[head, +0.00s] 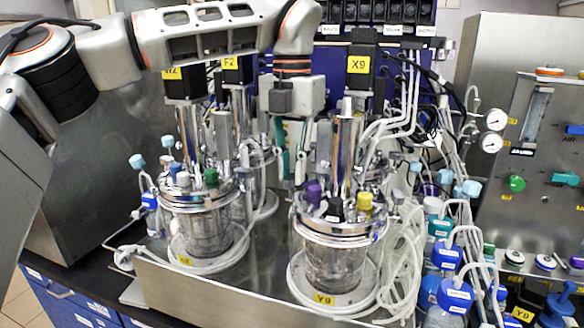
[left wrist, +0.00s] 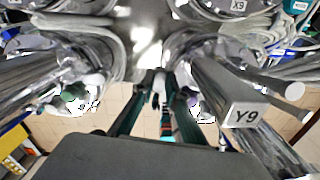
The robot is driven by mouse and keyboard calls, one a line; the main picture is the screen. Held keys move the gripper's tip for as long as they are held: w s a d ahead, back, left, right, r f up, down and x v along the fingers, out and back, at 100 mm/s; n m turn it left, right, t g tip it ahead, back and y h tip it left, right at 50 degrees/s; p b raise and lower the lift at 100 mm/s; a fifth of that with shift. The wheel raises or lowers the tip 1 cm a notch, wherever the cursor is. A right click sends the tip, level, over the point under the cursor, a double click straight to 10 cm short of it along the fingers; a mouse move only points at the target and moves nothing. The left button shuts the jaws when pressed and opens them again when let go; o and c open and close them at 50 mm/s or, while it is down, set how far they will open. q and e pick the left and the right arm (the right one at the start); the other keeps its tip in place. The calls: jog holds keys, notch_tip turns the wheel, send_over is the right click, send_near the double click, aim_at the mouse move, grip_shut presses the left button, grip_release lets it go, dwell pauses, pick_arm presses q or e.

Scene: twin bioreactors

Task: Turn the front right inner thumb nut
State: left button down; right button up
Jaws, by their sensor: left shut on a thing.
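The front right bioreactor (head: 336,262) is a glass vessel with a steel head, a purple cap (head: 314,192) and a yellow cap (head: 365,201). My left gripper (head: 291,178) reaches down on the inner side of this vessel, towards the neighbouring front left bioreactor (head: 200,232). Its teal-lined fingers point downward. In the left wrist view the fingers (left wrist: 158,96) close on a small pale part between them, at the place of the inner thumb nut. The nut itself is mostly hidden by the fingertips and too small to make out clearly. My right gripper is in neither view.
Loose pale tubing (head: 403,250) and blue-capped bottles (head: 455,294) crowd the right side. The steel tray (head: 240,290) has bare room between the vessels at the front.

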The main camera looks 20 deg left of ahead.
aim_at(292, 176)
pick_arm(q)
jog(key=c, duration=2)
grip_release()
notch_tip(292, 176, up, 12)
